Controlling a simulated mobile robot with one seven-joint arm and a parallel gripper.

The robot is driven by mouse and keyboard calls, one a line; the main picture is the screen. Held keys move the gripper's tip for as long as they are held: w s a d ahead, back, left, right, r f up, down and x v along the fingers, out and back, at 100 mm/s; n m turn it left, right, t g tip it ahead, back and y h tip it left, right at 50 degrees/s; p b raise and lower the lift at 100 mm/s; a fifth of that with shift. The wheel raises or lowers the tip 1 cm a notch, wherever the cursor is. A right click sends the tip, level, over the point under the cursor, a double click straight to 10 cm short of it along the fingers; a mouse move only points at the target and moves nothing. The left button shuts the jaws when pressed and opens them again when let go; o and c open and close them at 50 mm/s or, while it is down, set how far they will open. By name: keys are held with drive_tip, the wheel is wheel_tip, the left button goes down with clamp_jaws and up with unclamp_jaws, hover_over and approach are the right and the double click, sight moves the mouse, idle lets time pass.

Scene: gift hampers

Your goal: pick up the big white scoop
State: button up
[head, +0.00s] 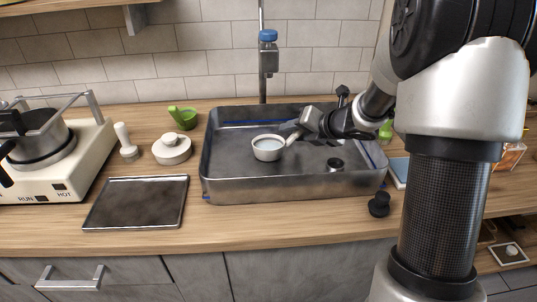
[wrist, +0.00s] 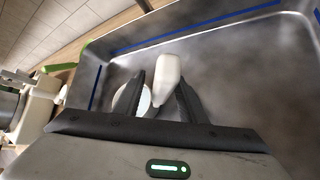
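The big white scoop (head: 268,149) is in the metal basin, its round bowl facing up and its handle rising to the right toward my gripper (head: 297,133). In the wrist view, the scoop's pale handle (wrist: 168,80) shows between the two dark fingers of my gripper (wrist: 161,82). The fingers are apart, with a gap visible on the handle's left side; the right finger is close to it. The bowl is partly hidden behind the left finger. I cannot tell whether the bowl touches the basin floor.
The metal basin (head: 290,190) has raised walls around the scoop. A dark round piece (head: 335,164) is inside it. A green scoop (head: 183,117), a white lidded pot (head: 172,150) and a dark tray (head: 136,203) are to the left. A black knob (head: 379,204) is at front right.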

drive_tip(key=shift+x, duration=1.05)
drive_tip(key=shift+c, duration=0.3)
clamp_jaws()
drive_tip(key=shift+r, duration=0.2)
wheel_tip(320, 180, up, 10)
drive_tip(key=p, duration=0.4)
drive_tip(key=shift+f, duration=0.2)
